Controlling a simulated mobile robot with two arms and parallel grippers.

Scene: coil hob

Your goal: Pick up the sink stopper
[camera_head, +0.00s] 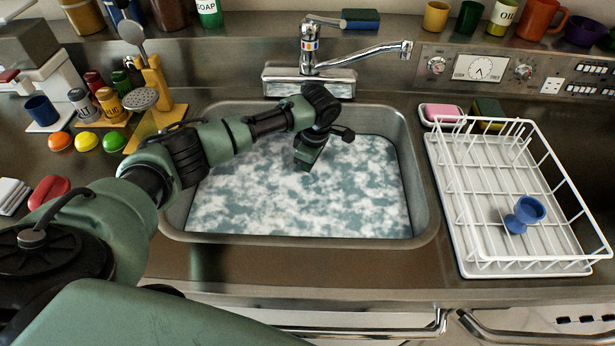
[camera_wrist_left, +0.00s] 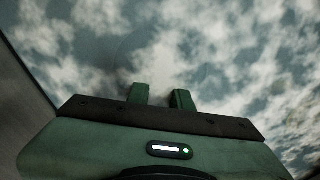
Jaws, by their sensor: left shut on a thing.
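The sink (camera_head: 421,190) is filled with cloudy, sudsy water (camera_head: 300,205). My left gripper (camera_head: 308,160) points down into the water near the middle of the sink. In the left wrist view its two fingers (camera_wrist_left: 160,97) are a little apart, with their tips at the suds. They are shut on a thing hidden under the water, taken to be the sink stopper. No stopper can be made out clearly in either view. My right gripper is not in view.
The faucet (camera_head: 310,60) stands behind the sink, its spout reaching right. A white dish rack (camera_head: 480,220) with a blue egg cup (camera_head: 525,213) is at right. Spice jars, a utensil stand (camera_head: 155,100) and colored balls (camera_head: 87,141) crowd the left counter.

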